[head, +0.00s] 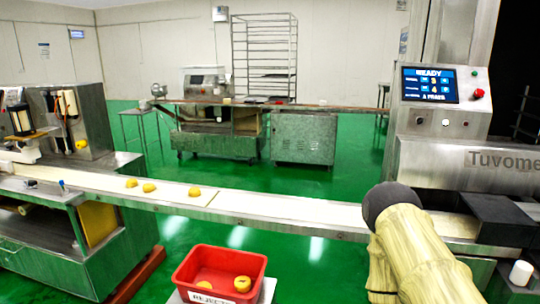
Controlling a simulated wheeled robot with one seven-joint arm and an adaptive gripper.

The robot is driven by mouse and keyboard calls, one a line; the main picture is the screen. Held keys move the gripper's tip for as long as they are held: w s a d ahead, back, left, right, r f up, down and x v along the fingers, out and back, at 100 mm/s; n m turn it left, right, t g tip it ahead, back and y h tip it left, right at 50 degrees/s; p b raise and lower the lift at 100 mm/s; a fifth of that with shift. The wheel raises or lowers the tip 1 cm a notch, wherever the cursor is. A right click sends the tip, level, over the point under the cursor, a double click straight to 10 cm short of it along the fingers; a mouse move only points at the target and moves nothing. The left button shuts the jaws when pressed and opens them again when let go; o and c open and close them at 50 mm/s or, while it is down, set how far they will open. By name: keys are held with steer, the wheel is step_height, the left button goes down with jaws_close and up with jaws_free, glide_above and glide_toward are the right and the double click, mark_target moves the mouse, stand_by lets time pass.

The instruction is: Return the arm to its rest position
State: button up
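My arm (415,245) shows at the lower right in the head view, in tan covering with a dark rounded joint (390,203) at its upper end. It stands in front of the right part of the conveyor (300,208). My gripper cannot be made out in this view, so whether it is open or shut does not show.
Several yellow pieces (149,187) lie on the conveyor at left. A red rejects bin (190,262) with yellow pieces inside stands in front of it. The machine at right has a lit screen reading READY (430,85). Green floor (350,185) is open behind the conveyor.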

step_height(320, 180, up, 13)
steer(key=p, duration=1.4)
steer(key=shift+r, duration=0.1)
stand_by(0.8)
